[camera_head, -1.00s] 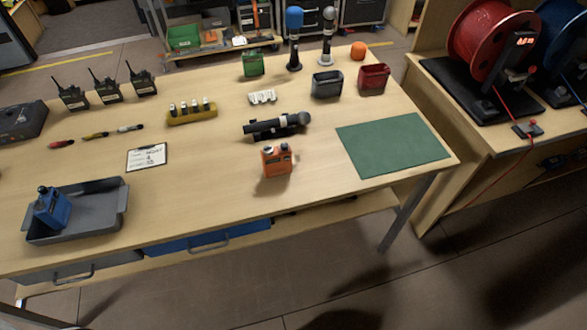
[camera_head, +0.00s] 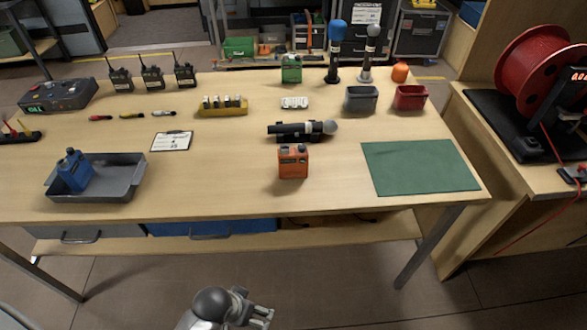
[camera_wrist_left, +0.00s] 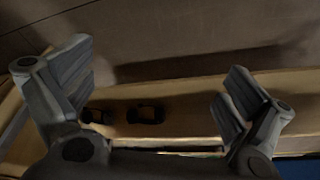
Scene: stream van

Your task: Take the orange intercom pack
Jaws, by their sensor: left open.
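The orange intercom pack (camera_head: 293,162) stands upright on the wooden table, near its front edge and left of the green mat. In the head view, my left gripper (camera_head: 262,314) is low at the bottom edge, in front of the table and below its top, well apart from the pack. In the left wrist view my left gripper (camera_wrist_left: 162,100) has its two fingers spread wide with nothing between them. The pack does not show in that view. My right gripper is not in view.
A grey tray (camera_head: 118,194) holding a blue pack (camera_head: 74,171) is at the left. A microphone (camera_head: 302,130) lies just behind the orange pack. The green mat (camera_head: 420,167) is bare. A table leg (camera_head: 428,246) stands at the right front; a low shelf (camera_head: 330,231) runs underneath.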

